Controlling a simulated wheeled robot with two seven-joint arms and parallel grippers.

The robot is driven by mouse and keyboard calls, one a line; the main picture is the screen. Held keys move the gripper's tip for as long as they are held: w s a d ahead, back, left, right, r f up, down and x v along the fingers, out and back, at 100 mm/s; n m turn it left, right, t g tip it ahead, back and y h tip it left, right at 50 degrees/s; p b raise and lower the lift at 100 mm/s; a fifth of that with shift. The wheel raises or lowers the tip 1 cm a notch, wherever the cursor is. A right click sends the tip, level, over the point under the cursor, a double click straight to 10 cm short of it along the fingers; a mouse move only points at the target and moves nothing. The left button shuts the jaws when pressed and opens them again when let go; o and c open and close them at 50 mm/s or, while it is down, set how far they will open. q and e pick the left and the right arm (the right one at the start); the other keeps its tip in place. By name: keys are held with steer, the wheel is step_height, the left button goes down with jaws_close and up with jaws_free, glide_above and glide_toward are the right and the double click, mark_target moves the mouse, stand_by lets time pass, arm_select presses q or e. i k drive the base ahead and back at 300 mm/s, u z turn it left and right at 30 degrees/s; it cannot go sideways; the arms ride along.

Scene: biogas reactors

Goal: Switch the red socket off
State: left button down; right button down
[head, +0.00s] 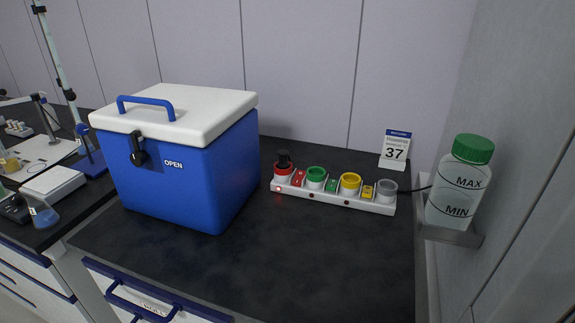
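In the head view a white power strip (333,198) lies on the dark bench, right of the blue cooler. Its red socket (283,173) is at the left end, with a black plug (284,158) standing in it. A red switch (299,178) sits just right of the red socket. A small light (278,188) on the strip's front below the red socket glows red. A green socket (316,175), a yellow socket (350,183) and a grey socket (387,188) follow to the right, with green and yellow switches between. Neither gripper is in view.
A blue cooler (185,170) with a white lid stands close left of the strip. A green-capped bottle (461,185) sits in a wall holder at right. The bench (320,260) in front of the strip is clear.

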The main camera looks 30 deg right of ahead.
mark_target(299, 175)
steer(key=k, duration=0.4)
steer(key=z, duration=3.15)
steer(key=k, duration=0.75)
steer(key=u, duration=0.85)
